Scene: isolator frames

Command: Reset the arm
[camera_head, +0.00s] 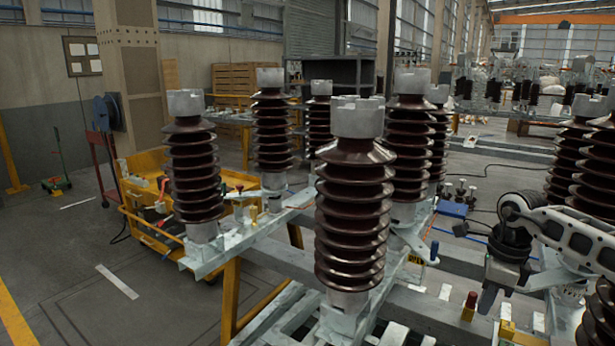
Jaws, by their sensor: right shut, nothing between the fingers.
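My right arm (575,232) comes in from the right edge, with its dark wrist bent downward. My right gripper (488,300) points down at the lower right, above the metal frame (440,306). Its fingers are shut with nothing held. It is apart from the nearest large brown ribbed insulator (355,215), which stands upright at the centre. My left arm and gripper are not in view.
More insulators stand upright on the frames, including one at the left (193,165) and several at the right edge. A yellow cart (150,205) stands behind at the left. A blue box (453,209) lies behind my right gripper. The floor at the lower left is clear.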

